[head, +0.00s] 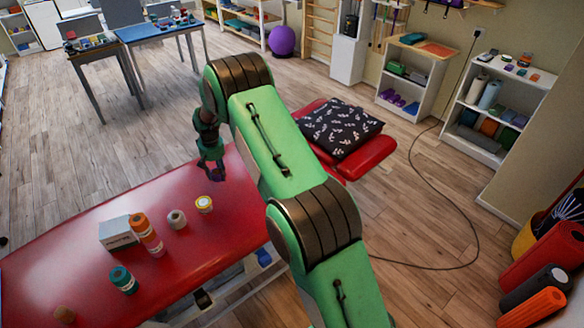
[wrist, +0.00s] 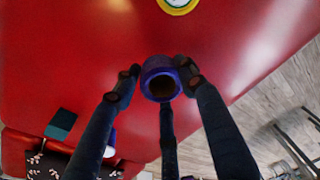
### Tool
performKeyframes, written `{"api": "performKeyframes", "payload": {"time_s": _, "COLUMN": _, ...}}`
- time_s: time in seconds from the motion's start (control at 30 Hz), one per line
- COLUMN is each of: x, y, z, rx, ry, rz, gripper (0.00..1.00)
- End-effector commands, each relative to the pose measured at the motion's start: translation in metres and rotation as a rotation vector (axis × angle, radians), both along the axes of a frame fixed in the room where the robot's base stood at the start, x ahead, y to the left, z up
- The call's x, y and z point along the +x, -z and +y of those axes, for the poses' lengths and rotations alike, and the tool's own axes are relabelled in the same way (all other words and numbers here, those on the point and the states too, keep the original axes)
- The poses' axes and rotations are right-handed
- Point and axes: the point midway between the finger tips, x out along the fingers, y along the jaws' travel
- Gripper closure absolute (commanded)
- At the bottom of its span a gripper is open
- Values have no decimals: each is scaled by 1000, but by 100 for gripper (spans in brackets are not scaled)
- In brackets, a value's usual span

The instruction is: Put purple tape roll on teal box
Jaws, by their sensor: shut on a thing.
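My gripper (head: 212,172) is over the far right part of the red treatment table, shut on the purple tape roll (head: 217,175). In the wrist view the purple tape roll (wrist: 160,78) sits between the fingertips of my gripper (wrist: 159,76), its dark hole facing the camera. A teal box (wrist: 60,124) shows at lower left in the wrist view, on the red surface near the patterned cushion. In the head view I cannot see the teal box; my arm covers that part of the table.
A dark leaf-patterned cushion (head: 340,127) lies at the table's right end.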

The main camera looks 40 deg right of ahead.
Motion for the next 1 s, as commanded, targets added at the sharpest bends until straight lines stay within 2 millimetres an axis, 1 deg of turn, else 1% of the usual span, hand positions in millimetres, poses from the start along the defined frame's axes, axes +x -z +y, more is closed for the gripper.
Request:
{"api": "performKeyframes", "payload": {"time_s": 0.03, "x": -12, "y": -2, "z": -21, "rx": 1, "ry": 7, "rz": 1, "gripper": 84}}
{"api": "performKeyframes", "payload": {"time_s": 0.17, "x": -41, "y": -3, "z": -66, "rx": 2, "ry": 10, "rz": 0, "gripper": 84}}
{"api": "performKeyframes", "payload": {"time_s": 0.2, "x": -52, "y": -3, "z": -79, "rx": 2, "ry": 10, "rz": 1, "gripper": 84}}
{"api": "performKeyframes", "payload": {"time_s": 0.37, "x": -94, "y": -5, "z": -129, "rx": 4, "ry": 15, "rz": -1, "gripper": 84}}
{"api": "performKeyframes", "payload": {"time_s": 0.4, "x": -105, "y": -5, "z": -142, "rx": 4, "ry": 17, "rz": -1, "gripper": 84}}
{"api": "performKeyframes", "payload": {"time_s": 0.57, "x": -153, "y": -7, "z": -185, "rx": 3, "ry": 21, "rz": -3, "gripper": 84}}
{"api": "performKeyframes", "payload": {"time_s": 0.6, "x": -165, "y": -6, "z": -195, "rx": 3, "ry": 23, "rz": -2, "gripper": 84}}
{"api": "performKeyframes", "payload": {"time_s": 0.7, "x": -193, "y": -7, "z": -215, "rx": 2, "ry": 26, "rz": -4, "gripper": 84}}
{"api": "performKeyframes", "payload": {"time_s": 0.8, "x": -216, "y": -7, "z": -231, "rx": 1, "ry": 27, "rz": -4, "gripper": 84}}
{"api": "performKeyframes", "payload": {"time_s": 0.9, "x": -233, "y": -7, "z": -241, "rx": 0, "ry": 27, "rz": -5, "gripper": 84}}
{"api": "performKeyframes", "payload": {"time_s": 1.0, "x": -244, "y": -7, "z": -247, "rx": -1, "ry": 28, "rz": -4, "gripper": 84}}
